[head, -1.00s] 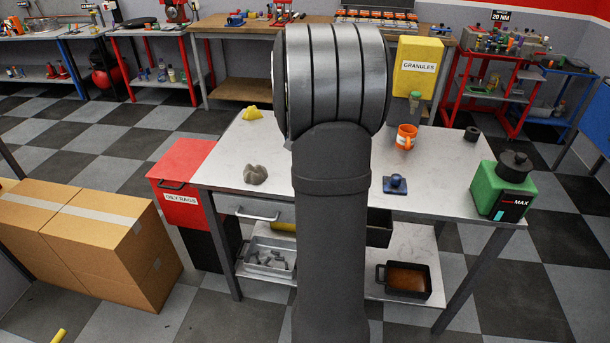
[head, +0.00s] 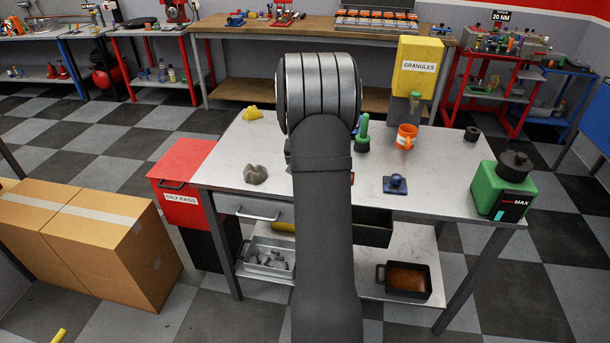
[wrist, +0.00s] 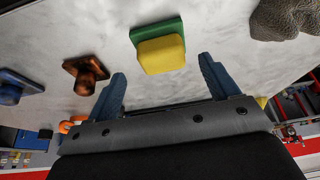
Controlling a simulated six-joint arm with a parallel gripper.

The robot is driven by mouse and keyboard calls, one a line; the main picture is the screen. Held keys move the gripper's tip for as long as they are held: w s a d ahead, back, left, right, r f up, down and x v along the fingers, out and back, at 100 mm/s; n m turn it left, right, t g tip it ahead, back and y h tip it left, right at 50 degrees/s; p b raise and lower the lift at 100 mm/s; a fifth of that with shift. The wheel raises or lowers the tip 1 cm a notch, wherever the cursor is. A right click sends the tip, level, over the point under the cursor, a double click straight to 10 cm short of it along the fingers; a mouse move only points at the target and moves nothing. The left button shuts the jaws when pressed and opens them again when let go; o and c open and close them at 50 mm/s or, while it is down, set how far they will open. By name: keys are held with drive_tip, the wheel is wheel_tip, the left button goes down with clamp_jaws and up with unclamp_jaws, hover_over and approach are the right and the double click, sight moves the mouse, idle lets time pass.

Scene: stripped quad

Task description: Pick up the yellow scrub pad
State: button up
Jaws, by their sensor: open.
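The yellow scrub pad (wrist: 160,53), a yellow block with a green layer along one side, lies on the grey worktable in the wrist view. My gripper (wrist: 162,68) is open, with its two blue fingers apart and empty. The pad appears between and beyond the fingertips, and no contact shows. In the head view my arm hides the pad and the gripper.
A brown knobbed piece (wrist: 86,73) and a blue knobbed piece (head: 395,184) lie to one side of the pad, a grey lump (head: 255,174) to the other. The worktable (head: 445,165) also holds an orange mug (head: 406,137), a green-handled item (head: 363,135) and a yellow wedge (head: 252,113).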

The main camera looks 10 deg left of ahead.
drive_tip(key=shift+x, duration=2.3)
drive_tip(key=shift+w+a, duration=0.1)
drive_tip(key=shift+w, duration=0.05)
drive_tip(key=c, duration=0.9)
drive_tip(key=shift+o, duration=0.2)
drive_tip(key=shift+r, duration=0.1)
drive_tip(key=shift+r, duration=0.1)
drive_tip(key=shift+r, duration=0.3)
drive_tip(key=r, duration=0.2)
drive_tip(key=d+r, duration=0.1)
drive_tip(key=r, duration=0.1)
drive_tip(key=s+d+r, duration=0.3)
drive_tip(key=d+r, duration=0.3)
drive_tip(key=d, duration=0.4)
drive_tip(key=shift+s, duration=0.3)
drive_tip(key=shift+r, duration=0.1)
